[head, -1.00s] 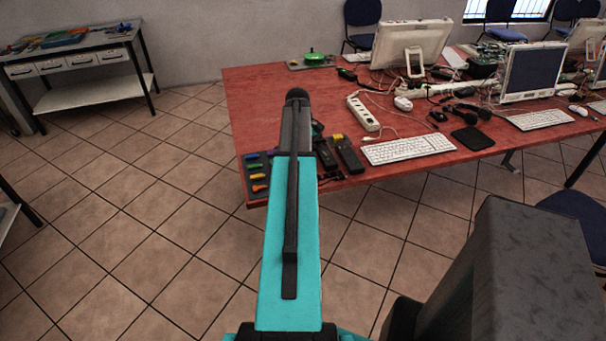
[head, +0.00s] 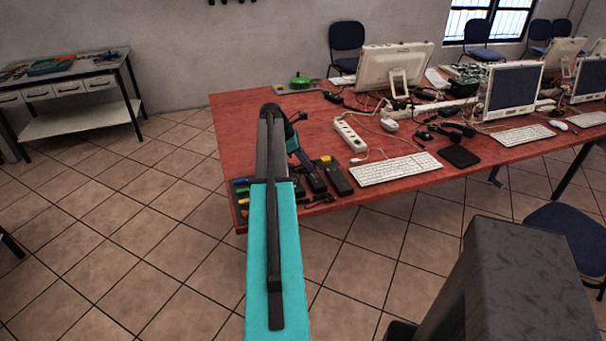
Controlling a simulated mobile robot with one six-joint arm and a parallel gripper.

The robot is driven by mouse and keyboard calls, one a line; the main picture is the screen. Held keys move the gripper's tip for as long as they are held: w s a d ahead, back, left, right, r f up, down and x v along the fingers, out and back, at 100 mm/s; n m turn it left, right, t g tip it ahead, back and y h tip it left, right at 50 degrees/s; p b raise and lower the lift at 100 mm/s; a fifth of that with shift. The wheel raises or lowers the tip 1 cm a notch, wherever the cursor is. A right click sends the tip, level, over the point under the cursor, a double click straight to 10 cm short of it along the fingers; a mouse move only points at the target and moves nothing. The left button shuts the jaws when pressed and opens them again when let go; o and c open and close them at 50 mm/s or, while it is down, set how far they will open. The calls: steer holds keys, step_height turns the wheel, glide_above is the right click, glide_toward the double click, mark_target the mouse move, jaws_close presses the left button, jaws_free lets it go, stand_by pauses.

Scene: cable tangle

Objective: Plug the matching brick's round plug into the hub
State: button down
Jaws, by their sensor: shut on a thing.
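My teal arm (head: 262,250) reaches over the near left of the red table. Some of my wrist (head: 292,140) shows past the arm's right side, but I cannot make out my gripper's fingers or anything between them. Dark bricks lie on the table to the right of the wrist; one (head: 337,180) has a yellow end. Another dark brick (head: 313,177) lies left of it, partly among dark cables. A dark board with coloured pieces (head: 240,203) sits at the near left corner, partly behind my arm. I cannot tell the hub or the round plug apart at this size.
A white power strip (head: 350,136), a white keyboard (head: 395,169) and monitors (head: 394,71) stand on the red table (head: 235,115). A green round thing (head: 302,82) is at the back. A side bench (head: 75,105) stands far left. Tiled floor between is clear.

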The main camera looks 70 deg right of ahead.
steer(key=s+d+n+g+h, duration=0.1)
steer(key=s+d+g+h, duration=0.1)
steer(key=d, duration=0.4)
steer(key=s+d+n+g+h+b, duration=0.1)
steer(key=s+d+g+h, duration=0.1)
steer(key=d, duration=0.4)
steer(key=shift+s+d+f+g+h, duration=0.2)
steer(key=shift+d+g+h, duration=0.25)
steer(key=shift+h, duration=0.45)
steer(key=shift+a, duration=0.1)
steer(key=shift+f+b, duration=0.15)
steer(key=shift+b, duration=0.15)
steer(key=shift+f+b, duration=1.5)
steer(key=shift+f, duration=0.7)
steer(key=shift+p, duration=0.65)
steer(key=shift+f, duration=1.15)
